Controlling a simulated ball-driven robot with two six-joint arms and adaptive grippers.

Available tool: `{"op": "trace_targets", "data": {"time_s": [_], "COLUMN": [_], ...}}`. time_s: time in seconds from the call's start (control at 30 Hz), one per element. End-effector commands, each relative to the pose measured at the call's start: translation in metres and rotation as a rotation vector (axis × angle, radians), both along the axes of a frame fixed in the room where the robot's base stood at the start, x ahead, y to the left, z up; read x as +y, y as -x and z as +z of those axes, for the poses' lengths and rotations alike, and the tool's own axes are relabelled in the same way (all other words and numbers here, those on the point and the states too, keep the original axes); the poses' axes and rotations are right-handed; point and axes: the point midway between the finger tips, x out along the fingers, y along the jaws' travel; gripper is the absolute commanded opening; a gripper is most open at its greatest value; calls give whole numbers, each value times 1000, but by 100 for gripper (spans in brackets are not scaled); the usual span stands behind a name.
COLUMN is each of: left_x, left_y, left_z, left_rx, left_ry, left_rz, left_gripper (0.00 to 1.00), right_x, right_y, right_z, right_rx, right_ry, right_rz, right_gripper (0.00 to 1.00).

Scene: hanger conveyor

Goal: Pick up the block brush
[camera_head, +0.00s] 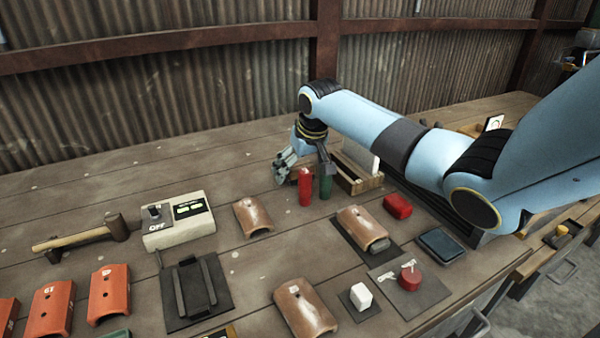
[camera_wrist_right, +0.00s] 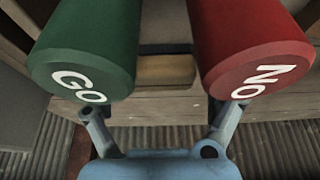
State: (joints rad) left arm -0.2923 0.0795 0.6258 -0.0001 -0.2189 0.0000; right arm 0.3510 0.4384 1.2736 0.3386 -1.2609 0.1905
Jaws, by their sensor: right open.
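I cannot pick out the block brush for certain in either view. A tan, rounded wooden piece (camera_wrist_right: 165,69) shows between two cylinders in the right wrist view; it may be the brush, but much of it is hidden. My right gripper (camera_head: 286,164) is open over the table, just behind and left of the red cylinder (camera_head: 305,187) and green cylinder (camera_head: 325,185). In the right wrist view, the right gripper (camera_wrist_right: 160,112) has its fingers spread, with their tips partly hidden by the green "GO" cylinder (camera_wrist_right: 88,45) and red "NO" cylinder (camera_wrist_right: 250,45). My left gripper is out of view.
A wooden box (camera_head: 365,184) with a white card stands right of the cylinders. A hammer (camera_head: 85,236), a switch box (camera_head: 178,222), curved tiles (camera_head: 252,217) and a black cradle (camera_head: 195,290) lie around. The table's back left is clear.

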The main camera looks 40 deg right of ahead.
Motion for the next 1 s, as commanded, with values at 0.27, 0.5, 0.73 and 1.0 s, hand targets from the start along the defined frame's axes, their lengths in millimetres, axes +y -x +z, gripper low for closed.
{"op": "trace_targets", "data": {"time_s": [0.27,0.5,0.73,1.0], "left_x": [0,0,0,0], "left_y": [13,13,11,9], "left_z": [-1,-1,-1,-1], "left_rx": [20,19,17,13], "left_ry": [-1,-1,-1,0], "left_rz": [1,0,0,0], "left_gripper": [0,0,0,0], "right_x": [0,0,0,-1], "right_y": [0,0,0,-1], "right_z": [0,0,1,44], "right_rx": [1,1,0,-5], "right_ry": [0,0,0,2], "right_rz": [0,0,0,1], "right_gripper": [65,34,33,33]}}
